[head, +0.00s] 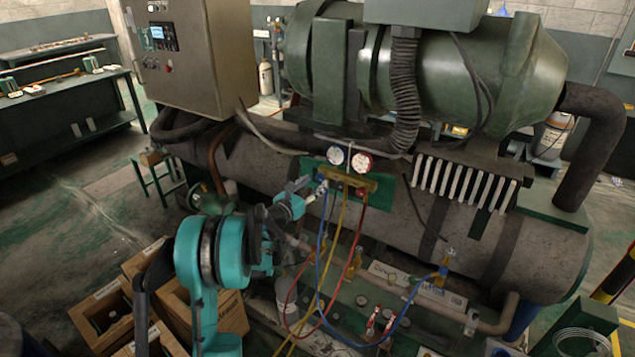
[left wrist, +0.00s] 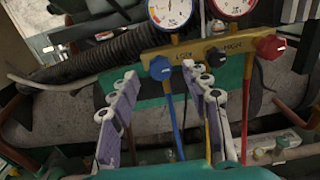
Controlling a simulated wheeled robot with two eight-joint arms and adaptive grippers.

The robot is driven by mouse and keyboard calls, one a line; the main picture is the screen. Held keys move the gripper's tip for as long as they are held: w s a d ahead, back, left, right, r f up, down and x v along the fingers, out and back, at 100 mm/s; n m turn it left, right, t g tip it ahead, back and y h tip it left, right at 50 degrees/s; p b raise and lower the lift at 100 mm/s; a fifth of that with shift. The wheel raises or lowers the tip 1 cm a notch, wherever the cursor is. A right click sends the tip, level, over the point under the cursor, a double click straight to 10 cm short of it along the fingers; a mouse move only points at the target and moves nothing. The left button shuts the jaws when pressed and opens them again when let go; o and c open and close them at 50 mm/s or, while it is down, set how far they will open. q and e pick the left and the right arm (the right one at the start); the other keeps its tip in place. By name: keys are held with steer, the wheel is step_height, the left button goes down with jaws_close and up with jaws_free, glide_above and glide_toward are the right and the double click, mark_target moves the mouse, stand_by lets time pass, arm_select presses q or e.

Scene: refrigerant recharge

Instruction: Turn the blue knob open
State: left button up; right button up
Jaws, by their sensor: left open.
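The blue knob (left wrist: 160,68) sits on the LOW side of the yellow gauge manifold (left wrist: 212,50) in the left wrist view. In the head view it is a small blue spot at the left end of the manifold (head: 352,181). My left gripper (head: 312,189) is close in front of it. In the left wrist view, the left gripper (left wrist: 163,80) has its two purple-grey fingers apart, one to each side of the knob. I cannot tell whether either finger touches it. My right gripper is not in view.
A red knob (left wrist: 270,47) is at the manifold's HIGH end, with two gauges above. Blue, yellow and red hoses (head: 322,245) hang below the manifold, close to my left gripper. The large grey cylinder (head: 400,215) lies behind. Wooden crates (head: 215,310) stand at lower left.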

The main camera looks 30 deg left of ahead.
mark_target(319, 178)
arm_select(q)
steer(key=shift+w+d, duration=0.1)
steer(key=shift+w, duration=1.45)
jaws_close()
